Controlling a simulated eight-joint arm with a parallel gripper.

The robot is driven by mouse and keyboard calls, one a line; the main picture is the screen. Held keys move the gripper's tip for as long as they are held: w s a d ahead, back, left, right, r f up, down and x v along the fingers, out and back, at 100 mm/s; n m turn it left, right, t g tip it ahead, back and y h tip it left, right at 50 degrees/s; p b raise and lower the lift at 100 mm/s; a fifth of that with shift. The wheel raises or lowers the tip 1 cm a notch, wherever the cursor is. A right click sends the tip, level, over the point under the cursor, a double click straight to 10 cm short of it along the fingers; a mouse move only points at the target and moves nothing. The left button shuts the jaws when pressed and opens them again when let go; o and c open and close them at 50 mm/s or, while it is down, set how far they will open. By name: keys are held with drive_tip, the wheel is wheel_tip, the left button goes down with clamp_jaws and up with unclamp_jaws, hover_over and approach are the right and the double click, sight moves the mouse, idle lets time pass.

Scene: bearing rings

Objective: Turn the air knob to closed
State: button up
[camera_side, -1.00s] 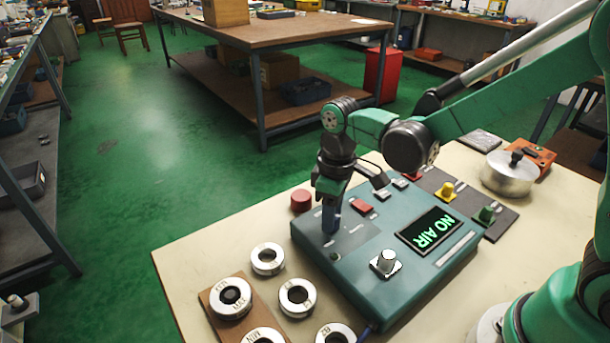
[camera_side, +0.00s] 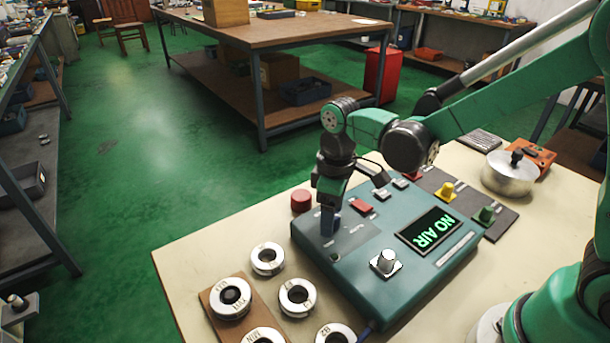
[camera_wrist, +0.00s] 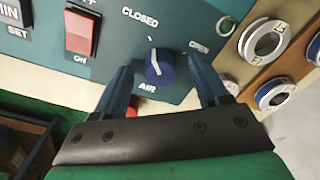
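The blue air knob (camera_wrist: 160,68) stands on the teal panel (camera_wrist: 185,30) in the wrist view. A white mark on it points up the picture, toward the side of the CLOSED label (camera_wrist: 140,17). The OPEN label (camera_wrist: 198,46) is to the right, partly by a finger. My gripper (camera_wrist: 160,72) is open, with one blue finger on each side of the knob and a visible gap on both sides. In the side view my gripper (camera_side: 330,225) points down at the left of the control box (camera_side: 345,280) and hides the knob. The display (camera_side: 430,231) reads NO AIR.
A white knob (camera_side: 386,261) and a red switch (camera_side: 362,206) are on the same box. Several metal rings (camera_side: 268,259) lie to its left and front, some on a brown board (camera_side: 207,301). A red button (camera_side: 301,200) stands behind the box.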

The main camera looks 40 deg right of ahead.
drive_tip(key=shift+r, duration=2.85)
drive_tip(key=shift+d, duration=0.1)
drive_tip(key=s+d+r+m+t, duration=0.3)
drive_tip(key=s+d+m+t, duration=0.2)
drive_tip(key=m+t, duration=0.2)
drive_tip(key=shift+s+d+r, duration=0.2)
drive_tip(key=shift+s, duration=0.2)
